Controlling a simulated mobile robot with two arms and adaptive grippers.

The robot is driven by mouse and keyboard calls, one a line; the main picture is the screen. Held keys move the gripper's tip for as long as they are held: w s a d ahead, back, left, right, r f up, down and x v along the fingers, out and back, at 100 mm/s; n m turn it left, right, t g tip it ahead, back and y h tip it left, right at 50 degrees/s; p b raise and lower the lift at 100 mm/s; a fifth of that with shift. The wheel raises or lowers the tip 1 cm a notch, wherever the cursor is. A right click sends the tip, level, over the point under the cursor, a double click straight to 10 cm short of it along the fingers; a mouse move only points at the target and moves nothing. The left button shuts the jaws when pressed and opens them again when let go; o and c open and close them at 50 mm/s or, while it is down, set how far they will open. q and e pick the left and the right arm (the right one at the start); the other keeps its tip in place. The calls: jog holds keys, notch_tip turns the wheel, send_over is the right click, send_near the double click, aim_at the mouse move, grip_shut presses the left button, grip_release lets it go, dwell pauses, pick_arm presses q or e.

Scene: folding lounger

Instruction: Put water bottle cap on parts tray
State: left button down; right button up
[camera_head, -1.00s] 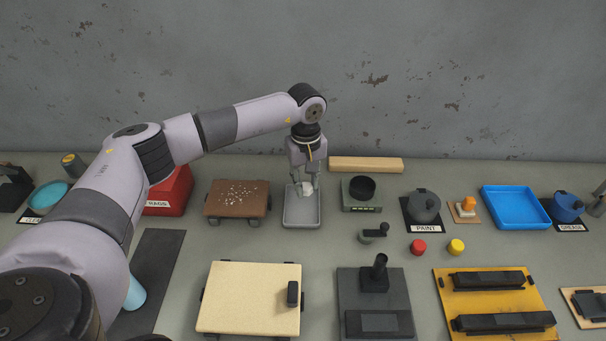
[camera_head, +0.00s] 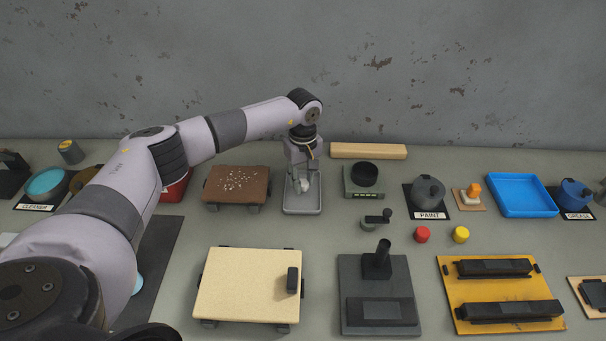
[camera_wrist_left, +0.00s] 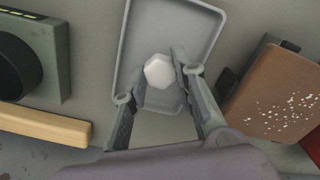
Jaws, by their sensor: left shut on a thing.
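The parts tray is a small grey rectangular tray (camera_head: 302,209) at the back of the bench, left of centre. It also fills the top middle of the left wrist view (camera_wrist_left: 205,22). My left gripper (camera_head: 302,187) is over the tray, pointing down, low near its floor. It is shut on a white faceted cap (camera_wrist_left: 158,71), which shows between the fingers in the left wrist view. The cap is small and partly hidden by the fingers in the head view (camera_head: 303,185). I cannot tell whether it touches the tray floor. My right gripper is not in view.
A brown speckled board (camera_head: 237,185) stands close left of the tray. A grey-green scale with a black dish (camera_head: 363,187) stands to its right. A wooden bar (camera_head: 368,151) lies behind. A cream board (camera_head: 248,285) is in front, with bare bench between.

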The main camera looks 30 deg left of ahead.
pick_arm(q)
jog(key=shift+f, duration=0.55)
jog(key=shift+f+b, duration=0.6)
jog(key=shift+b, duration=0.05)
jog(key=c, duration=1.2)
grip_release()
notch_tip(320, 180, up, 12)
jog(key=shift+r, duration=0.1)
